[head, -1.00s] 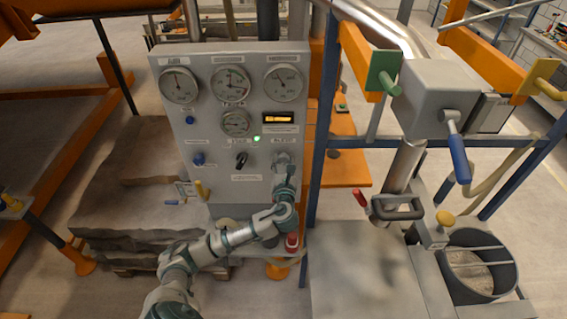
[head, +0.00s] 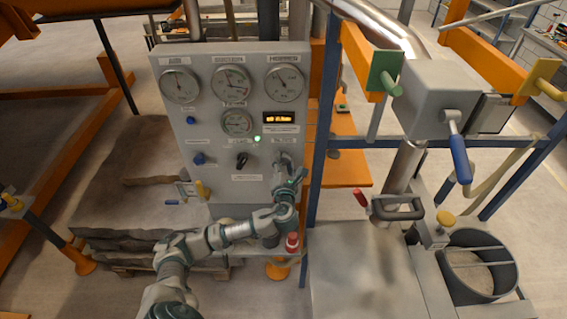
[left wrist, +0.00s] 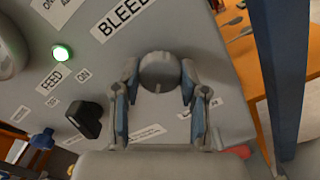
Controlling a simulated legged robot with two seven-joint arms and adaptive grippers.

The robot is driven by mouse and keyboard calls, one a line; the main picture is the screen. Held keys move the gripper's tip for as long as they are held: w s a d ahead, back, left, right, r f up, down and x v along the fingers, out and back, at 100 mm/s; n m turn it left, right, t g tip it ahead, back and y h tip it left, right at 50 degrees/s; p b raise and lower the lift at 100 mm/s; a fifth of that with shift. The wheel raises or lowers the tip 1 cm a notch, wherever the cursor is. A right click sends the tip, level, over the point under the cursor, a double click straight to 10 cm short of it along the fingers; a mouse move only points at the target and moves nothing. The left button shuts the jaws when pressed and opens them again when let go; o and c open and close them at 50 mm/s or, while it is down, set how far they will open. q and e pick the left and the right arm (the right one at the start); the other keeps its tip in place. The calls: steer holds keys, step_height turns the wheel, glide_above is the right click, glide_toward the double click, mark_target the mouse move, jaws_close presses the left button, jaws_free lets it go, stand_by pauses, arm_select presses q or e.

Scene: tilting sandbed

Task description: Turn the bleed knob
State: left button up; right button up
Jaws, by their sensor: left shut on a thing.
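The bleed knob (left wrist: 160,72) is a round grey knob under the "BLEED" label (left wrist: 124,22) on the grey control panel (head: 218,180). In the left wrist view my left gripper (left wrist: 156,92) has one finger on each side of the knob and is shut on it. A small light mark shows at the knob's lower edge. In the head view my left gripper (head: 286,172) is at the panel's lower right and mostly hides the knob. My right gripper is in neither view.
A black feed knob (left wrist: 88,120) and a lit green lamp (left wrist: 62,52) sit left of the bleed knob. A blue post (head: 320,150) stands close to the panel's right edge. A red-topped part (head: 292,242) is just below my left forearm.

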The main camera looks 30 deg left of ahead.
arm_select(q)
steer(key=shift+d+f, duration=0.1)
steer(key=shift+f, duration=0.15)
steer(key=o, duration=1.1)
steer(key=shift+o, duration=0.2)
steer(key=shift+w, duration=0.1)
steer(key=shift+r, duration=0.1)
steer(key=v, duration=1.1)
steer(key=shift+s, duration=0.4)
